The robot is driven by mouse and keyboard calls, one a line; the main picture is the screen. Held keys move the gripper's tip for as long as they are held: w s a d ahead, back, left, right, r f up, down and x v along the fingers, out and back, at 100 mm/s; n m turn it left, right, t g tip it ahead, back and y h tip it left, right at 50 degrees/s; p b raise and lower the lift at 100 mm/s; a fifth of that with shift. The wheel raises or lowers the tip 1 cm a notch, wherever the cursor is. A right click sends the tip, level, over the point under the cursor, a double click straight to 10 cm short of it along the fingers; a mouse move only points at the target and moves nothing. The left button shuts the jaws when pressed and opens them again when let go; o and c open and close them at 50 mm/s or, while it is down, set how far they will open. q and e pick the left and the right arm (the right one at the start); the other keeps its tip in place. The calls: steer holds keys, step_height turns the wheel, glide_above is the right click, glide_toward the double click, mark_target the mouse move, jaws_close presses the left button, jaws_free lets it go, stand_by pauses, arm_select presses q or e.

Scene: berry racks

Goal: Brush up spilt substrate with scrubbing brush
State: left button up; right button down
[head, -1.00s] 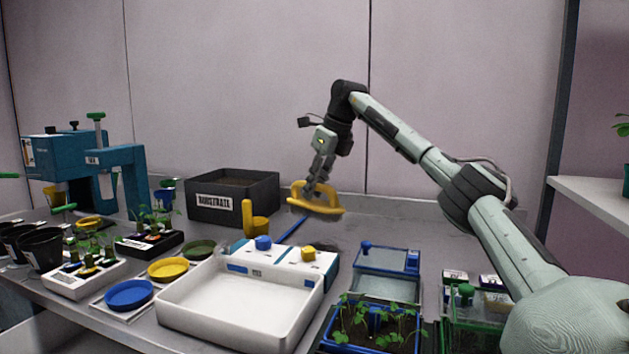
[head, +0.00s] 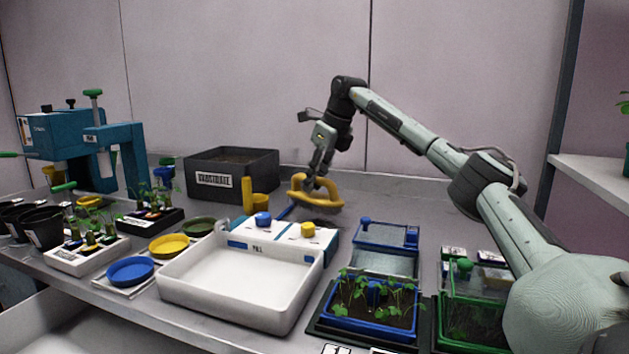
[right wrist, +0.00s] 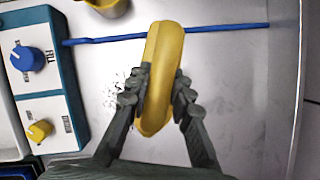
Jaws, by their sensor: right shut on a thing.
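The scrubbing brush (head: 316,189) is yellow with a raised handle. My right gripper (head: 320,180) is shut on its handle, over the back of the bench behind the white fill unit. The right wrist view shows the yellow brush (right wrist: 163,80) between both fingers of the gripper (right wrist: 158,95). Dark crumbs of spilt substrate (right wrist: 112,95) lie on the metal bench just left of the fingers in that view. In the head view, a dark patch shows beneath the brush. Whether the bristles touch the bench I cannot tell. My left gripper is not in view.
A blue rod (right wrist: 200,29) lies on the bench by the brush. A dark substrate box (head: 232,178) and a yellow scoop (head: 257,202) stand left of it. The white basin (head: 292,318) and blue planter (head: 362,329) are in front. Bench right of the brush is clear.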

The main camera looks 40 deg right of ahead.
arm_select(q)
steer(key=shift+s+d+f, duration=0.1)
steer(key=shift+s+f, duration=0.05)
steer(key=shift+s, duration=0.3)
arm_select(e)
steer(key=shift+f, duration=0.1)
arm_select(q)
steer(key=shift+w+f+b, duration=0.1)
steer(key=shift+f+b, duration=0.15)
steer(key=shift+b, duration=0.05)
arm_select(e)
steer(key=shift+f, duration=0.9)
